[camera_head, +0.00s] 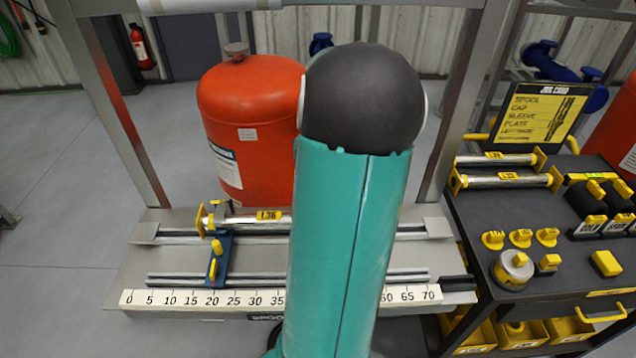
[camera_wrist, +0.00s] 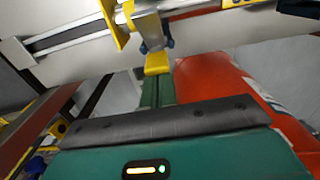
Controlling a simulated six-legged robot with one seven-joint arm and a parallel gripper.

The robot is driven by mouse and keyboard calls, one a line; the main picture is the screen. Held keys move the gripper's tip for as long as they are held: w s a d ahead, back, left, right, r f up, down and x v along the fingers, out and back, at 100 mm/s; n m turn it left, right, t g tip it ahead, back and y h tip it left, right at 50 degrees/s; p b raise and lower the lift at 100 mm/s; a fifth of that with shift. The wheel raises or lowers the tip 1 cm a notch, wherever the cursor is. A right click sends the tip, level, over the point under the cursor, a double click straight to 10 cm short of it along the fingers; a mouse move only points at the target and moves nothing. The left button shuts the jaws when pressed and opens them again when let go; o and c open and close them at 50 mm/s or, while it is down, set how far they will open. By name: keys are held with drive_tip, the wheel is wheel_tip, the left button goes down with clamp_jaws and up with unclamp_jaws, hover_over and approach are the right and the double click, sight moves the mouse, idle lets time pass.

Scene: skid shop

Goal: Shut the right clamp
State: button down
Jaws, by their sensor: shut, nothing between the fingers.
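In the head view my teal arm covers the middle and right of the rail fixture (camera_head: 140,258), so the right clamp and my gripper are hidden there. The left clamp (camera_head: 220,257), blue with yellow handles, stands near the 20 mark beside the left end of a metal tube (camera_head: 250,222) labelled L36. In the wrist view my gripper (camera_wrist: 158,78) is shut and empty. Its fingers point at a clamp with a grey bracket (camera_wrist: 150,30) and blue parts (camera_wrist: 169,43), beside a yellow flange (camera_wrist: 113,25). A yellow piece (camera_wrist: 157,63) shows at the fingertips; I cannot tell whether they touch it.
A red tank (camera_head: 250,110) stands behind the fixture, between grey frame posts (camera_head: 115,110). A black cart (camera_head: 480,250) with tubes, yellow-handled parts and a job card (camera_head: 540,112) is at the right.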

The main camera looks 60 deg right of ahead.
drive_tip(key=shift+s+a, duration=0.35)
drive_tip(key=shift+a, duration=0.25)
wheel_tip(320, 180, up, 7)
drive_tip(key=d, duration=0.1)
drive_tip(key=shift+w, duration=0.3)
idle(0.4)
idle(0.4)
